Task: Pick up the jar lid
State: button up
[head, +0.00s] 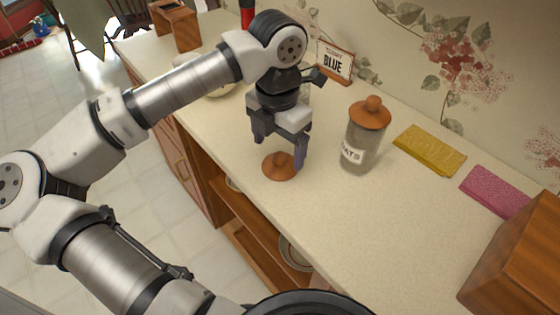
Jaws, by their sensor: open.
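An orange-brown jar lid (278,170) with a small knob lies flat on the cream countertop, near its front edge. My gripper (279,154) points down over the lid. Its fingers are open and sit around the lid's knob; whether they touch it I cannot tell. A glass jar (362,152) with a label ending in "ATS" stands to the right of the gripper, and a similar orange-brown lid (371,112) sits on top of it.
A yellow cloth (430,149) and a pink cloth (494,191) lie to the right. A wooden box (520,255) stands at the lower right. A "BLUE" sign (335,63) and a partly hidden bowl (220,90) are behind my arm.

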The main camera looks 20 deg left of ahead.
aim_at(279, 155)
jog(key=shift+w+f+p, duration=0.2)
jog(key=shift+f+p, duration=0.35)
jog(key=shift+f, duration=1.7)
jog(key=c, duration=0.8)
jog(key=shift+r, duration=0.15)
